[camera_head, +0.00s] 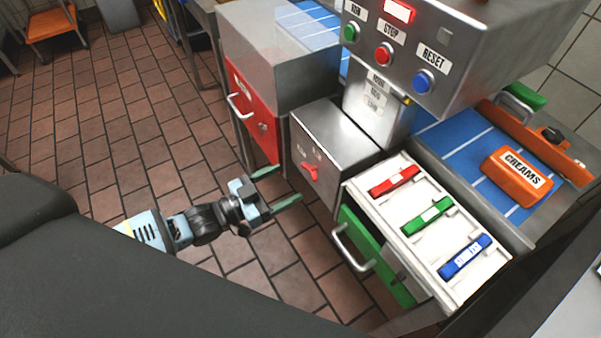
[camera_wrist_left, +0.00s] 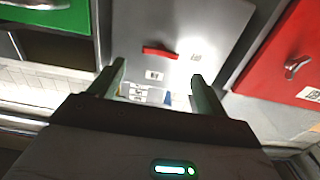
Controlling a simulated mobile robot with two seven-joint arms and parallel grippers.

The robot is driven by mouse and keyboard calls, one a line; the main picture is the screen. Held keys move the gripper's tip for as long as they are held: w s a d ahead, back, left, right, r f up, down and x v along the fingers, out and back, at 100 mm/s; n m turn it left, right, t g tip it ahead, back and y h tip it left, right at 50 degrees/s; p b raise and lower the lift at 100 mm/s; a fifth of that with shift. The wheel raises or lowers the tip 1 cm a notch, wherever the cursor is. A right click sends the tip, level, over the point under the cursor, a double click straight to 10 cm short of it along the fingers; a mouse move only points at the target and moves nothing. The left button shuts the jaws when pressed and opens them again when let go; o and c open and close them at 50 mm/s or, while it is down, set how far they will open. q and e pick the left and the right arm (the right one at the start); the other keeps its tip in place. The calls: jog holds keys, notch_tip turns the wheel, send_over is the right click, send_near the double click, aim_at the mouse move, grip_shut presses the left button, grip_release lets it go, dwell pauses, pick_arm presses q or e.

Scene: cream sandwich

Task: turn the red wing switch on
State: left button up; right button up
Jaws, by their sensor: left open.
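The red wing switch (camera_head: 309,171) sits on the front face of a grey metal box (camera_head: 330,140) between the red-fronted unit and the green-fronted drawer. In the left wrist view the switch (camera_wrist_left: 160,51) is a red bar lying nearly level in the picture, with small labels near it. My left gripper (camera_head: 287,185) is open and empty, its two green fingers pointing at the switch from the front. In the wrist view the left gripper (camera_wrist_left: 157,72) has its fingertips either side of the switch's line, apart from it. My right gripper is not in view.
A red-fronted unit (camera_head: 255,110) with a handle stands left of the box. A button panel (camera_head: 440,50) overhangs above. An orange CREAMS block (camera_head: 516,178) lies farther right.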

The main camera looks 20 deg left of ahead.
aim_at(306, 172)
pick_arm(q)
jog(key=shift+x, duration=2.75)
jog(key=shift+a, duration=0.1)
jog(key=shift+c, duration=0.3)
jog(key=c, duration=0.9)
